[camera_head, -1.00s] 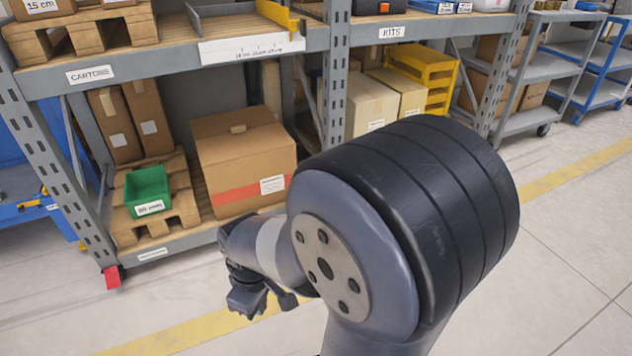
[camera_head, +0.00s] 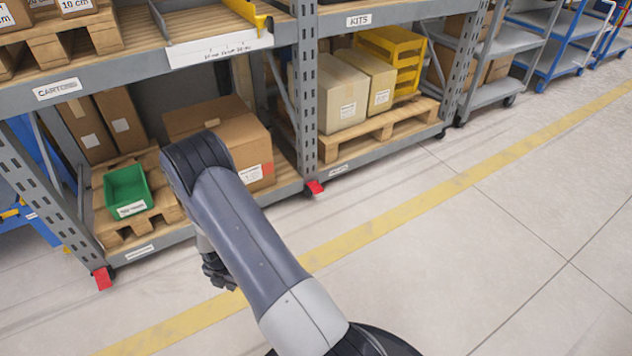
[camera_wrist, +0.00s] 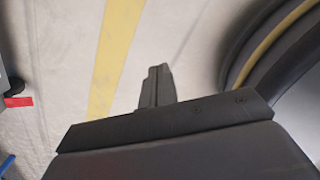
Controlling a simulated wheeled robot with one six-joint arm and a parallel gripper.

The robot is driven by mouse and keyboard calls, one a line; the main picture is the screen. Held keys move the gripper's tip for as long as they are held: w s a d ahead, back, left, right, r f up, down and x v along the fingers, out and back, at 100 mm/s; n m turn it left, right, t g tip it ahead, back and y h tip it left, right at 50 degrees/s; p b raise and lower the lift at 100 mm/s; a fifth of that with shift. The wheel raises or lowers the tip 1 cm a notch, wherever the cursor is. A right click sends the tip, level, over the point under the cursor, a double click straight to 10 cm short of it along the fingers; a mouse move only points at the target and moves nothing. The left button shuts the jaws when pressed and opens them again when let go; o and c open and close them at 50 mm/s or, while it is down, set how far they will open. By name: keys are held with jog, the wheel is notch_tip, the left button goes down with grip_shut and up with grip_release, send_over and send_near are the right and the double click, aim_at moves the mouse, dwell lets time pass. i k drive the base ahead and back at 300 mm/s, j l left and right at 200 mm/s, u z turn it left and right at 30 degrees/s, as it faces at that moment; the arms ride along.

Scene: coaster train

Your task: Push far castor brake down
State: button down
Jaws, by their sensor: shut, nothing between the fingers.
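Two red castor brake pedals show at the foot of the grey rack. The farther brake (camera_head: 315,187) is at the middle upright, and the nearer brake (camera_head: 103,278) is at the left upright. Whether either pedal is up or down is too small to tell. My gripper (camera_head: 220,275) is partly hidden behind my arm, in front of the left bay and apart from both brakes. In the wrist view my gripper (camera_wrist: 157,84) is shut and empty above the floor. A red brake (camera_wrist: 18,101) shows at that view's left edge; I cannot tell which one.
The rack's lower shelf holds a green bin (camera_head: 127,191), a large carton (camera_head: 240,150) and tan boxes (camera_head: 340,92). A yellow floor line (camera_head: 400,225) runs along the rack's front. Clear floor lies to the right. Blue trolleys (camera_head: 560,50) stand at the far right.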

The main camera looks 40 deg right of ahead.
aim_at(315, 186)
jog(key=i+l+z, duration=0.1)
jog(key=i, duration=0.4)
jog(key=i+l+z, duration=0.15)
jog(key=i, duration=0.4)
jog(key=i+l+z, duration=0.15)
jog(key=z, duration=0.3)
jog(key=i+l+z, duration=0.15)
jog(key=z, duration=0.25)
jog(key=i+l+z, duration=0.1)
jog(key=z, duration=0.35)
jog(key=i, duration=0.1)
